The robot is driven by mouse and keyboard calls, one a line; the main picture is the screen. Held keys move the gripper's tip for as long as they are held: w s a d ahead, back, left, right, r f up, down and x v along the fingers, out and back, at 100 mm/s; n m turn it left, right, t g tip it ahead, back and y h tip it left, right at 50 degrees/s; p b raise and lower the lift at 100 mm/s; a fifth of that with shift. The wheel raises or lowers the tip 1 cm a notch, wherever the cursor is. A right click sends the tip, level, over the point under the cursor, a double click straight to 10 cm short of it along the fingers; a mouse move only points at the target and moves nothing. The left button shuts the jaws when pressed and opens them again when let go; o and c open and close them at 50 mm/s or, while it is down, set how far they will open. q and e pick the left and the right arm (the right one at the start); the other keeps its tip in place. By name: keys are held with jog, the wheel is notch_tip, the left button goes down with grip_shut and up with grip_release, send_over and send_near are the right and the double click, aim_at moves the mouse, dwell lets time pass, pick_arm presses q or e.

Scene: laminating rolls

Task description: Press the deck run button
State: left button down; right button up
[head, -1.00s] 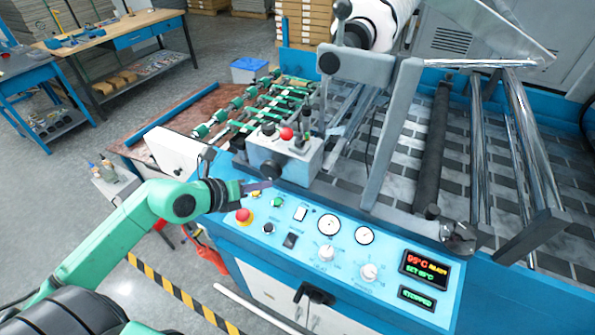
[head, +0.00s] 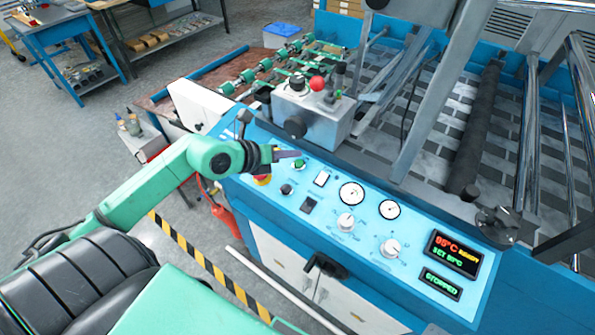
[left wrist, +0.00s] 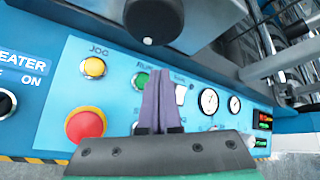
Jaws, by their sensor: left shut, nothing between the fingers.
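The green run button (head: 298,163) is on the blue control panel (head: 330,226), with a black knob below it. In the left wrist view the green button (left wrist: 141,80) sits under a partly covered "RUN" label, just left of the fingertips. My left gripper (head: 299,153) is shut and empty, its purple-grey fingers (left wrist: 163,78) together. In the head view the tips lie just above the button in the picture; I cannot tell whether they touch it. A small display (head: 440,284) reads STOPPED. My right gripper is not in view.
A red mushroom button (left wrist: 85,125) and a yellow JOG button (left wrist: 93,67) sit left of the run button. A grey box with a red-knobbed lever (head: 317,83) stands behind the panel. Gauges (head: 351,193) and knobs lie to the right.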

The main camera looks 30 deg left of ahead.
aim_at(299, 164)
pick_arm(q)
jog(key=shift+w+f+b, duration=0.15)
jog(key=shift+f+b, duration=0.15)
jog(key=shift+f, duration=0.45)
jog(key=shift+w+d+f, duration=0.15)
jog(key=shift+w+f, duration=0.2)
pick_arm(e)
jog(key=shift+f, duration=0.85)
pick_arm(q)
jog(key=shift+s+r, duration=0.1)
jog(key=shift+s, duration=0.05)
jog(key=shift+f+b, duration=0.4)
jog(key=shift+f, duration=0.05)
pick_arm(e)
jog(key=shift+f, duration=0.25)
